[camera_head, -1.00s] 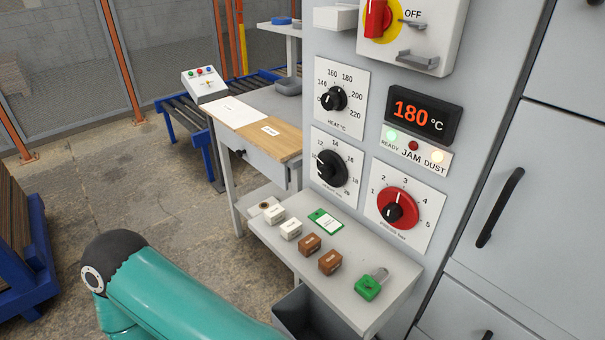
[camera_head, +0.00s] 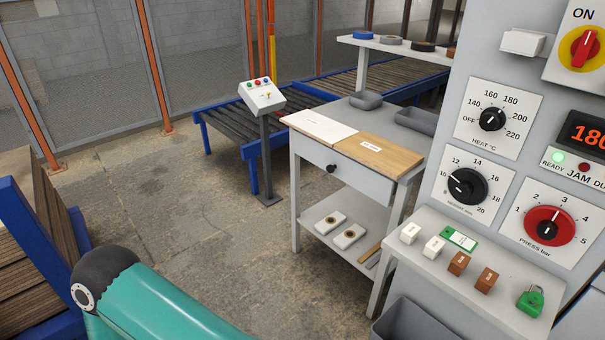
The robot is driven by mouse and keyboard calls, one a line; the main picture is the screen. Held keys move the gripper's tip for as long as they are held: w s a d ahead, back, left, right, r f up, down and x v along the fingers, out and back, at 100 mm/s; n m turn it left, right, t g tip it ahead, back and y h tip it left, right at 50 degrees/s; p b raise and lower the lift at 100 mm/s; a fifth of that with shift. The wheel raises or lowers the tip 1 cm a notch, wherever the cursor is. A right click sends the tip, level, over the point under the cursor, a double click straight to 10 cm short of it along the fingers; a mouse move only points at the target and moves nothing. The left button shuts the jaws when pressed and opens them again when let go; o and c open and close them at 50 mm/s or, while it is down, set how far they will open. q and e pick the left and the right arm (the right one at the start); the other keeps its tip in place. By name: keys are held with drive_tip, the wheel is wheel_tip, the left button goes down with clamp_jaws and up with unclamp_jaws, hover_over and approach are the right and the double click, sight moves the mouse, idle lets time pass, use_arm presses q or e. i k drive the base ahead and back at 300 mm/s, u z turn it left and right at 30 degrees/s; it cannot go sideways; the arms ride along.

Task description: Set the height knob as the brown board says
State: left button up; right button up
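The height knob (camera_head: 466,187) is a black dial on a white plate on the grey machine panel at the right. Its white mark points to the left, at about 10. A flat brown board (camera_head: 378,156) lies on the worktable beside a white board (camera_head: 318,126). The brown board bears a small white label (camera_head: 370,146), whose print is too small to read. A teal link of my arm shows at the lower left. Neither of my grippers is in view, and nothing of mine is near the knob.
The heat knob (camera_head: 492,118) sits above the height knob, the red pressure knob (camera_head: 549,226) to its lower right. A shelf (camera_head: 420,230) below carries small white and brown blocks and a green padlock (camera_head: 530,300). A dark bin (camera_head: 415,323) stands underneath. Floor left of the worktable is clear.

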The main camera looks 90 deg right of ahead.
sight(467, 187)
drive_tip(key=u, duration=0.15)
drive_tip(key=i, duration=0.25)
drive_tip(key=z, duration=3.2)
drive_tip(key=i, duration=0.6)
drive_tip(key=u, duration=0.35)
drive_tip(key=k, duration=0.6)
drive_tip(key=z, duration=0.05)
